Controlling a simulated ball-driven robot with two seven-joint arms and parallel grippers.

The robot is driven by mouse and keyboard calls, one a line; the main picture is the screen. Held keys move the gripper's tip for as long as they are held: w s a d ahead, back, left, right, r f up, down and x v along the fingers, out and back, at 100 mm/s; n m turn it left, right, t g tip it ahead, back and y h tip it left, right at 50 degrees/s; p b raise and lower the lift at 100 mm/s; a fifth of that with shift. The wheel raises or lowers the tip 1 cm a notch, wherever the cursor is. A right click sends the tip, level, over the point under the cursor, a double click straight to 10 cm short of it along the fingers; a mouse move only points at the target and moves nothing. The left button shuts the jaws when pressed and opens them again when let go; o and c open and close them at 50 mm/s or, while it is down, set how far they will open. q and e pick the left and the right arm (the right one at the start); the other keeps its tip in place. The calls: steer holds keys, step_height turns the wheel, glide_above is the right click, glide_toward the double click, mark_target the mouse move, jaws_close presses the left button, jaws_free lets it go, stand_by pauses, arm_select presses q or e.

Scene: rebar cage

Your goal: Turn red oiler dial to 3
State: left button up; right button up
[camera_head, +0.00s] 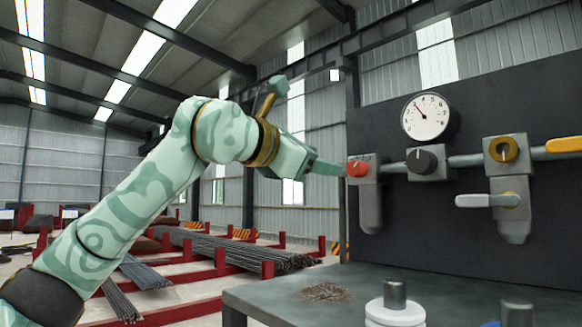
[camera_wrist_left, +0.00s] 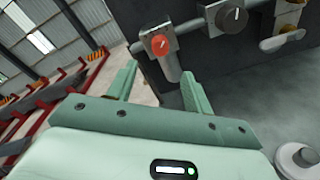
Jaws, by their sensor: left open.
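The red oiler dial (camera_head: 358,168) is a round red knob on a grey oiler body (camera_head: 370,205) at the left end of the pipe on the dark panel. In the left wrist view the red dial (camera_wrist_left: 160,45) faces me, with a light pointer mark, beyond the fingertips. Its numbers are too small to read. My left gripper (camera_head: 335,168) is at the dial's left in the head view, its fingertip close to the dial. In the left wrist view the gripper (camera_wrist_left: 158,75) is open, its two fingers apart with nothing between them. Contact with the dial cannot be told. My right gripper is not seen.
A black knob (camera_head: 422,160), a gauge (camera_head: 426,117), a yellow ring knob (camera_head: 503,150) and a grey lever (camera_head: 480,200) are along the panel to the right. Rebar racks (camera_head: 235,250) stand behind.

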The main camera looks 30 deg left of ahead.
arm_select(q)
steer(key=b+v, duration=0.1)
steer(key=v, duration=0.5)
steer(key=shift+s, duration=0.3)
steer(key=shift+a, duration=0.1)
